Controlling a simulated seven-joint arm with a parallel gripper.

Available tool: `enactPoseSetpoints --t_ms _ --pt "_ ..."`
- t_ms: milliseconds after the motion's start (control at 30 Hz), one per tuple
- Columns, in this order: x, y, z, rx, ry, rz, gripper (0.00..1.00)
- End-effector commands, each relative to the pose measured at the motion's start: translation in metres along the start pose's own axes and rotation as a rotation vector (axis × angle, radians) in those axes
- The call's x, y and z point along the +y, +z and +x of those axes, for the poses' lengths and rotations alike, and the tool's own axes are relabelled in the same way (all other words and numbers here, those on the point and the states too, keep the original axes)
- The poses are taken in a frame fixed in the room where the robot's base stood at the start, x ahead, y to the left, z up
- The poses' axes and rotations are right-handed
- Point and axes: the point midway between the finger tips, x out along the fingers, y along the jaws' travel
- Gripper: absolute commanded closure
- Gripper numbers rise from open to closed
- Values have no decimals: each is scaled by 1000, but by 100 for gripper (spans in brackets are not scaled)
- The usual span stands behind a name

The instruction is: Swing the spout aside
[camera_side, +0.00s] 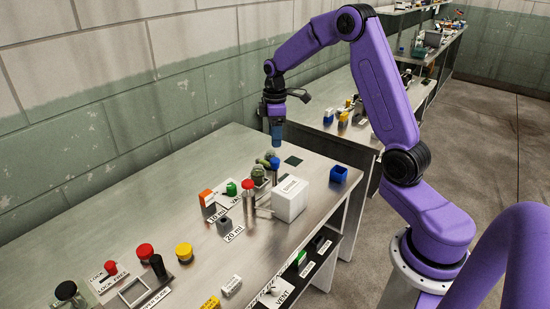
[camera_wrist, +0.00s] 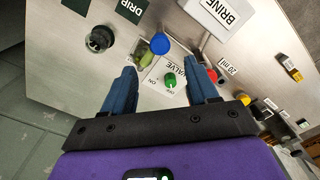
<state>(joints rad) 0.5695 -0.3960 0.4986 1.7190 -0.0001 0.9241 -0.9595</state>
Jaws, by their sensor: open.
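A metal post with a red cap (camera_side: 247,190) stands on the bench beside the white BRINE box. A thin metal arm (camera_side: 263,211) at its side may be the spout; I cannot be sure. My gripper (camera_side: 277,145) points down, open and empty, above a green jar and a blue cap (camera_side: 275,163). In the wrist view, my gripper (camera_wrist: 162,78) has its fingers spread, with a VALVE plate and green knob (camera_wrist: 170,80) between them in the picture. The blue cap (camera_wrist: 160,43) lies beyond.
The white BRINE box (camera_side: 290,198) stands close by on the right. Red and yellow knobs sit at the front. A wall runs behind the bench.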

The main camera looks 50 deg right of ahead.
Motion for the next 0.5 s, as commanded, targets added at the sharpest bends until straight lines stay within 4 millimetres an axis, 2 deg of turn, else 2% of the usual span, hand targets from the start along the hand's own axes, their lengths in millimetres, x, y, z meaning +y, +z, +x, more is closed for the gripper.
enactPoseSetpoints --t_ms 100,300,500 --pt "-1 1 24 -3 -4 0 41" --pt "-1 1 59 -3 -4 1 41" --pt "0 0 81 -1 -2 1 41"
